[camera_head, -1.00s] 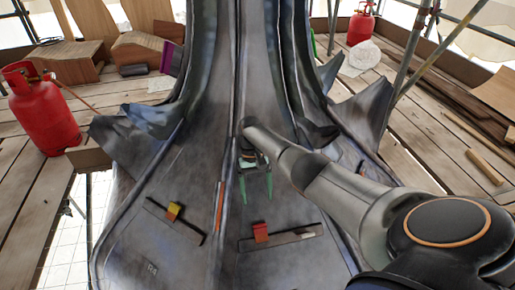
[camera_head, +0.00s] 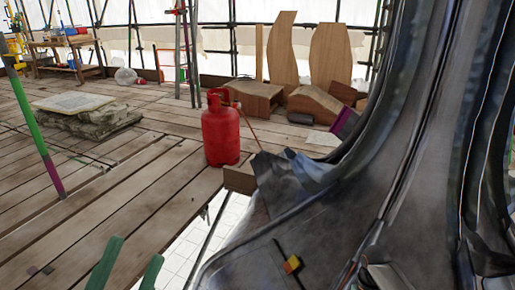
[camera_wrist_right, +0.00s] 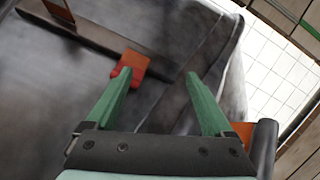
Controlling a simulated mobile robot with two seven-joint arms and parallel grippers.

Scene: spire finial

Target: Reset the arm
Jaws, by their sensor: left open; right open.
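My left gripper (camera_head: 125,264) shows at the bottom left edge of the head view as two green fingers, apart and empty. Its arm is out of frame. My right gripper (camera_wrist_right: 160,80) shows only in the right wrist view, its green fingers spread with nothing between them. Its left fingertip overlaps a red-orange block (camera_wrist_right: 132,64) on the dark metal surface in the picture; I cannot tell whether they touch. The dark grey spire (camera_head: 405,180) fills the right of the head view, with a small yellow-red block (camera_head: 292,264) on its skirt.
A red gas cylinder (camera_head: 220,130) stands on the plank floor (camera_head: 130,190) left of the spire. A gap over white tiles (camera_head: 190,250) lies between planks and spire. A green-purple pole (camera_head: 35,135) stands far left, near a stacked slab (camera_head: 75,102). Wooden boxes (camera_head: 255,97) stand behind.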

